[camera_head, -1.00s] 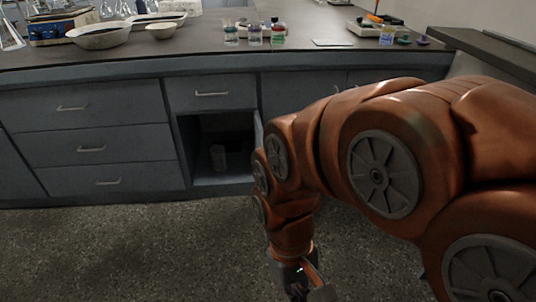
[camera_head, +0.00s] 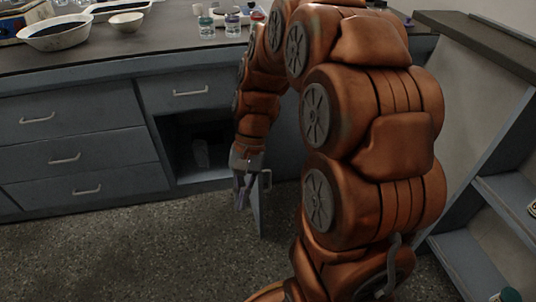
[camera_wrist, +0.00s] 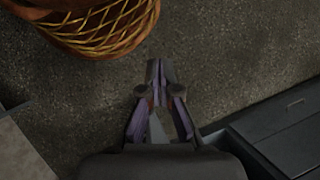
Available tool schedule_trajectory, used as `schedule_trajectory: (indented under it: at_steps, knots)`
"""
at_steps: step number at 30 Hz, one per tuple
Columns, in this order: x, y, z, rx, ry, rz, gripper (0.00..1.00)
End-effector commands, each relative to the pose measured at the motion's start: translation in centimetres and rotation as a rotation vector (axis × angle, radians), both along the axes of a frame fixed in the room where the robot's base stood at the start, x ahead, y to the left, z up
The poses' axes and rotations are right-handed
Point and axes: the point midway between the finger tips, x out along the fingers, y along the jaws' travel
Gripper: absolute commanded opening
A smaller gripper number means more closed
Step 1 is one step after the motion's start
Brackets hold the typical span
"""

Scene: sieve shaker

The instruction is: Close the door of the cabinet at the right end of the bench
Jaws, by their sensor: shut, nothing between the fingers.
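The open cabinet (camera_head: 183,150) is a dark compartment below a drawer in the grey bench front. Its door (camera_head: 257,212) stands swung out toward me, seen nearly edge-on, with a small handle (camera_head: 267,181) on its right side. My arm hides part of the door and its hinge side. My gripper (camera_head: 241,204) is shut and empty, pointing down at the left of the door's free edge, in front of the opening. I cannot tell whether it touches the door. In the wrist view its closed fingers (camera_wrist: 155,72) are over the floor.
A pale object (camera_head: 201,153) stands inside the cabinet. Bowls (camera_head: 126,22) and small jars (camera_head: 206,27) are on the bench top. An open shelf unit (camera_head: 478,235) is at the right. The floor at front left is clear.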

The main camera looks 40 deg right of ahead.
Motion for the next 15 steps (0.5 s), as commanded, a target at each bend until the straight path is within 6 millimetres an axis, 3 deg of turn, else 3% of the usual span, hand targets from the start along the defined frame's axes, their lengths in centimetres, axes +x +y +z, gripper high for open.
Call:
schedule_trajectory:
  at_steps: [6,15]
  knots:
    - [5.3,-4.4,0.6,0.065,0.046,-0.259,0.0]
    - [10.6,-12.9,-0.3,0.155,0.11,-0.621,0.0]
